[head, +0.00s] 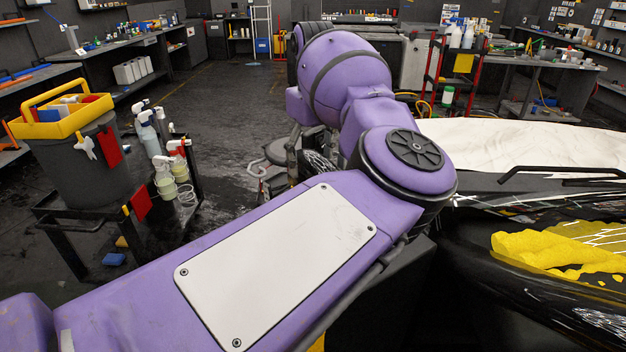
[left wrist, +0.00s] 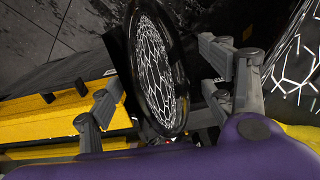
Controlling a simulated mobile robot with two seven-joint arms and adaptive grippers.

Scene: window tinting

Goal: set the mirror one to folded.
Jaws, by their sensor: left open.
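The mirror (left wrist: 158,65) is an oval black-rimmed disc with a white web pattern on its face, seen at a slant in the left wrist view. In the head view my purple left arm hides most of that place. A small part of the web-patterned face (head: 318,162) shows beside the arm, near the grey gripper parts (head: 291,148). I cannot tell the mirror's fold angle. My right gripper is not in view.
A glossy black car body (head: 500,270) with a yellow patch (head: 560,247) fills the lower right. A white sheet (head: 520,145) lies behind it. A cart with spray bottles and a yellow tray (head: 60,118) stands at the left. Dark floor (head: 225,110) is open beyond it.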

